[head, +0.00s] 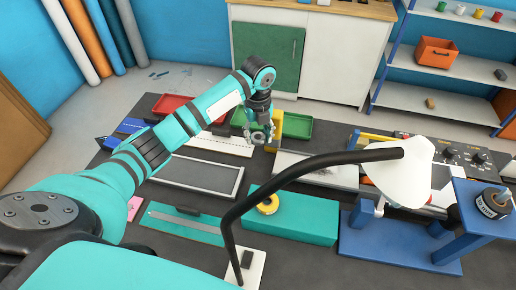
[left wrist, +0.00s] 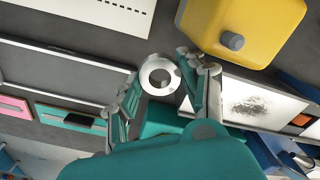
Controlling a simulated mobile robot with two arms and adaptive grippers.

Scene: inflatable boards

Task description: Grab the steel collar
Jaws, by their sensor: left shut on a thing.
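The steel collar (left wrist: 160,75) is a shiny silver ring with a round hole, between the fingertips of my left gripper (left wrist: 158,92) in the left wrist view. The fingers are shut on its two sides. In the head view, my left gripper (head: 262,132) points down over the far middle of the dark table, and the collar (head: 258,138) shows small at its tips. I cannot tell whether the collar touches the table. My right gripper is not in view.
A yellow block with a grey knob (left wrist: 255,25) stands close beside the fingers. A grey framed tray (head: 197,175), a teal box (head: 300,215) and a green tray (head: 297,125) are nearby. A black lamp arm (head: 300,170) crosses the front right, beside a blue stand (head: 385,240).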

